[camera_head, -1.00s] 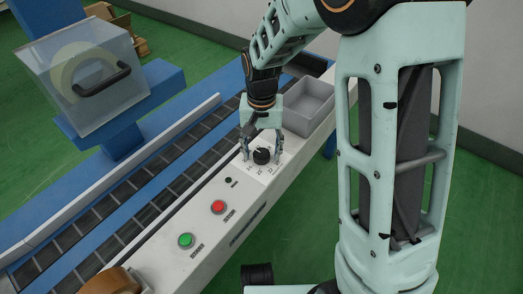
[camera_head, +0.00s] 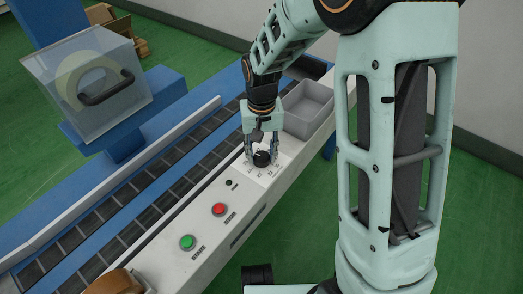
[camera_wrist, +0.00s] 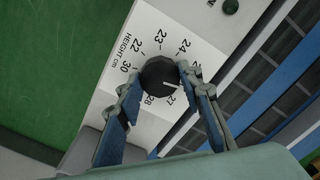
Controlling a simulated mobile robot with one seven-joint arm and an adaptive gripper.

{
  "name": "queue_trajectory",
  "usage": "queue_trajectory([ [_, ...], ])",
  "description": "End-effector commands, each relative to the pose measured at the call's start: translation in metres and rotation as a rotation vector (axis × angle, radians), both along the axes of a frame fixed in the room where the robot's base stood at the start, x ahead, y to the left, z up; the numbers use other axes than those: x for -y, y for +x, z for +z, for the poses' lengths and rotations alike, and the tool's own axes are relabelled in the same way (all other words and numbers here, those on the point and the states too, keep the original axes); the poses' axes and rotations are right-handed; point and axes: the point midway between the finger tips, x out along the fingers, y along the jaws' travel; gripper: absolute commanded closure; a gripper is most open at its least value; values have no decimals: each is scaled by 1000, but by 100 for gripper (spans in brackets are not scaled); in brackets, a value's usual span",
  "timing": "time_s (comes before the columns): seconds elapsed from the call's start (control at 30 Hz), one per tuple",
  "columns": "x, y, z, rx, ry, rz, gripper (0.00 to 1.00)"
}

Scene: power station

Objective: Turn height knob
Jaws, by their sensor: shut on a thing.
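The height knob (camera_head: 262,159) is a round black dial on the white control panel. In the wrist view the knob (camera_wrist: 157,74) has a white pointer line directed towards the 27 on the printed scale. The scale reads "HEIGHT cm", with numbers such as 22, 23, 24, 28 and 30 around it. My gripper (camera_head: 261,153) points down over the panel, its two fingers on either side of the knob. In the wrist view my gripper (camera_wrist: 160,88) is shut on the knob, and its fingers hide parts of the scale.
A red button (camera_head: 219,209), a green button (camera_head: 187,242) and a small black button (camera_head: 229,183) lie along the panel. A grey open bin (camera_head: 309,108) sits just beyond the knob. The conveyor (camera_head: 150,171) runs alongside. A transparent box with a handle (camera_head: 88,80) stands at the left.

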Motion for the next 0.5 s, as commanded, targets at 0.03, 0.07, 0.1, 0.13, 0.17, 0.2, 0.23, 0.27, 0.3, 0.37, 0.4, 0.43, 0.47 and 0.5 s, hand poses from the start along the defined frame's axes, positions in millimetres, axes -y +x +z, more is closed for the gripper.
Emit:
queue_trajectory([
  [0.03,0,0,3,-1,0,36,90],
  [0.07,0,0,3,-1,0,62,90],
  [0.1,0,-1,3,-2,1,95,90],
  [0.13,0,-1,3,-2,1,118,90],
  [0.17,0,-1,3,-2,0,143,90],
  [0.2,1,0,3,-2,0,175,90],
  [0.23,1,0,3,-1,0,198,90],
  [0.27,0,0,3,-1,0,221,90],
  [0.3,0,0,3,-1,1,251,90],
  [0.37,0,0,2,-2,1,292,90],
  [0.4,0,0,2,-2,0,319,90],
  [0.43,0,0,2,-2,0,336,90],
  [0.47,0,0,2,-1,0,354,90],
  [0.5,0,0,2,-1,0,375,90],
])
